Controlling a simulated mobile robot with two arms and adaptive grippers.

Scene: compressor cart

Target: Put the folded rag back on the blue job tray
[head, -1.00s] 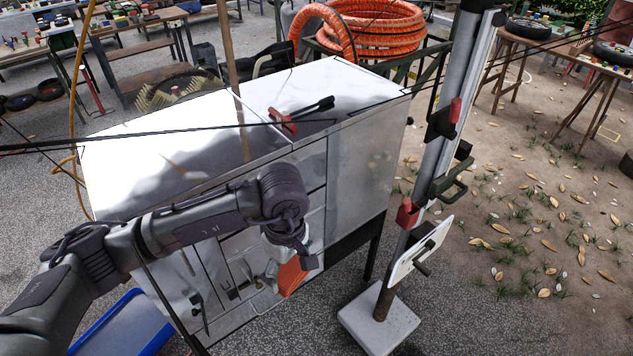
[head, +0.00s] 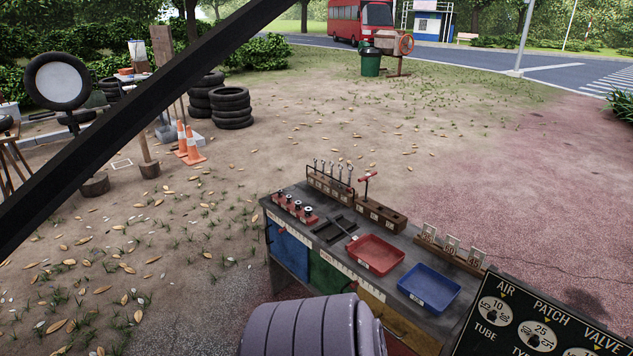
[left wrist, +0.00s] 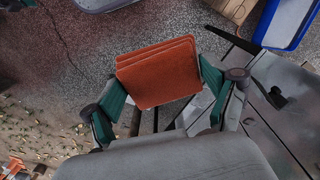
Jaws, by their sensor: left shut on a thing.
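The folded rag (left wrist: 158,66) is orange and layered, and shows in the left wrist view. My left gripper (left wrist: 160,84) is shut on it, with a green finger at each side. The blue job tray (head: 429,288) lies on the workbench in the head view, right of a red tray. No rag shows on it; its floor looks bare. The left gripper and rag are outside the head view, so their distance from the tray cannot be told. My right gripper is in neither current view.
The workbench (head: 405,318) also holds a red tray (head: 375,255), a rack of tools (head: 331,184), red-based pieces (head: 295,207) and small cards (head: 451,245). A dark sign board (head: 540,320) stands at its right. A black bar (head: 130,115) crosses the upper left.

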